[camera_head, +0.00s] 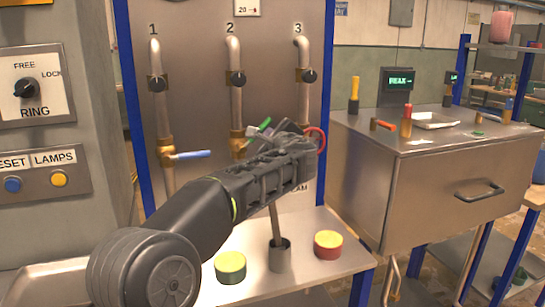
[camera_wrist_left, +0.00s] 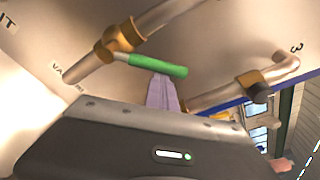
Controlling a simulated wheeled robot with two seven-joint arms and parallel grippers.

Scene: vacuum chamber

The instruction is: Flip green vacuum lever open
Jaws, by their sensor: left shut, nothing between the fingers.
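The green lever (camera_head: 264,125) is on the brass valve of the pipe marked 2, sticking out to the right and slightly up in the head view. In the left wrist view the green lever (camera_wrist_left: 158,66) runs right from its brass fitting (camera_wrist_left: 118,40). My left gripper (camera_head: 262,134) is shut and empty right at the lever. In the wrist view its closed fingers (camera_wrist_left: 163,93) reach up to the lever's underside near the free end; I cannot tell whether they touch. My wrist hides part of the panel around pipes 2 and 3. My right gripper is out of view.
A blue lever (camera_head: 190,155) is on pipe 1 to the left, and a red handle (camera_head: 321,139) shows at pipe 3, just beyond my wrist. Below, a grey cup (camera_head: 280,257) holding a rod, a green-yellow tin (camera_head: 230,267) and a red-yellow tin (camera_head: 328,245) stand on the shelf.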

